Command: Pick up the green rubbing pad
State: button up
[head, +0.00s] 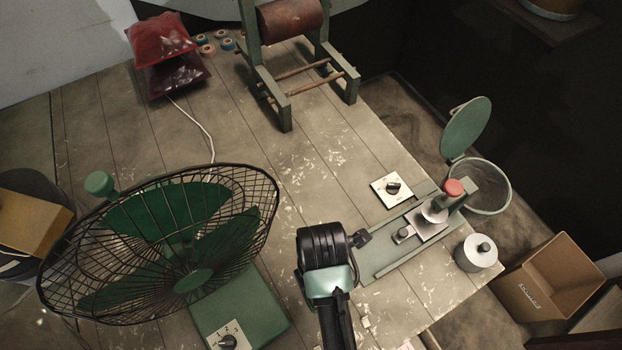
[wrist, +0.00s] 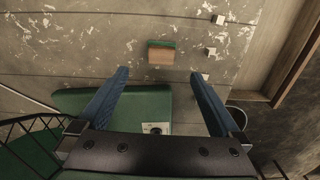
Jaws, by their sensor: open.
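The green rubbing pad (wrist: 161,52) is a small block with a thin green strip along its top edge and a brown wooden body. It lies on the grey tabletop in the wrist view, just beyond my fingertips and roughly centred between them. My gripper (wrist: 160,76) is open and empty, with its two blue fingers wide apart on either side of the pad's line. In the head view my dark wrist (head: 325,250) is over the table right of the fan; the fingertips are not clear there, and I cannot make out the pad.
A caged green fan (head: 165,240) with a green base (head: 240,305) stands close on the left. A tape-winding fixture (head: 425,225) and a grey cylinder (head: 476,253) are on the right. A roller stand (head: 290,75) is at the back. A cardboard box (head: 550,280) lies beyond the table edge.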

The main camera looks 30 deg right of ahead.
notch_tip(320, 180, down, 6)
jog(key=shift+s+r, duration=0.15)
jog(key=shift+r, duration=0.05)
jog(key=shift+a+f, duration=0.15)
jog(key=shift+f, duration=1.25)
jog(key=shift+a+f, duration=0.1)
jog(key=shift+f, duration=1.3)
jog(key=c, duration=1.3)
jog(key=shift+r, duration=0.2)
